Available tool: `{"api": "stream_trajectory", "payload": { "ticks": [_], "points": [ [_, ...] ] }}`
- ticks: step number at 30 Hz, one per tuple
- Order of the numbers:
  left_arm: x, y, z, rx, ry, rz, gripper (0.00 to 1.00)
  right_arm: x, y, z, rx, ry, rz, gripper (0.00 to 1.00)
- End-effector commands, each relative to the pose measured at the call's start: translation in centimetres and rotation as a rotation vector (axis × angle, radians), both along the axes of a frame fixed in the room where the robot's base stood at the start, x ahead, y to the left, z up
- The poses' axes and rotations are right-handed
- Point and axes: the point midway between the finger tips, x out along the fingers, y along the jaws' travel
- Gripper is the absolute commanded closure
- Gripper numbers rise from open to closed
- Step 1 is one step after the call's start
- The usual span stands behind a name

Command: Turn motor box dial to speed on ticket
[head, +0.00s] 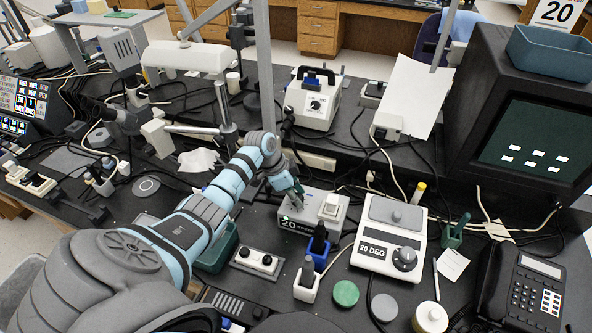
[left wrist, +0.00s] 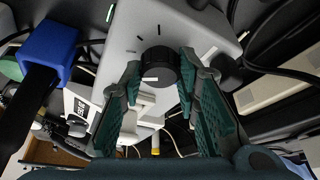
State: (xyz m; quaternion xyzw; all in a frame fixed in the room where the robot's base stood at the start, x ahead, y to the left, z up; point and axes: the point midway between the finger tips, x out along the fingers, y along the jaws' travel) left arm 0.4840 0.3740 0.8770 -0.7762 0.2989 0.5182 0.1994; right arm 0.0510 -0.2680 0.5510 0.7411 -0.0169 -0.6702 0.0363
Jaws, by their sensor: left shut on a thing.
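The motor box (head: 325,207) is a grey box in the middle of the bench with a "20 SPEED" label on its front. My left gripper (head: 297,193) is over its left part and hides the dial in the head view. In the left wrist view, the round black dial (left wrist: 160,67) sits on the box's grey face (left wrist: 195,25), between the green-padded fingertips of my left gripper (left wrist: 161,72). The gripper is shut on the dial. A white mark shows on the dial, with short dark ticks around it. I cannot tell which sign is the ticket. My right gripper is not in view.
A white "20 DEG" device (head: 390,238) with a black knob stands right of the box. Blue (head: 318,250) and white holders stand in front of it. A telephone (head: 525,290) and loose cables take up nearby bench space.

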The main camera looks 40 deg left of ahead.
Motion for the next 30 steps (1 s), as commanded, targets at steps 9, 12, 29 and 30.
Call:
{"api": "stream_trajectory", "payload": {
  "ticks": [9, 12, 29, 30],
  "points": [
    [0.11, 0.03, -0.09, 0.000, -0.002, -0.128, 0.99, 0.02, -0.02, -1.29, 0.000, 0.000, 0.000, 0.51],
    [0.11, 0.02, -0.05, 0.000, -0.002, -0.144, 0.99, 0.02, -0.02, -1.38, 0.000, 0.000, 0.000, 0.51],
    [0.07, 0.02, 0.02, 0.000, 0.000, -0.152, 0.51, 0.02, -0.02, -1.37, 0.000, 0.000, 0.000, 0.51],
    [0.06, 0.03, 0.01, 0.000, 0.000, -0.152, 0.51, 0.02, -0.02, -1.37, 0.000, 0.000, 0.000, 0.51]
  ]
}}
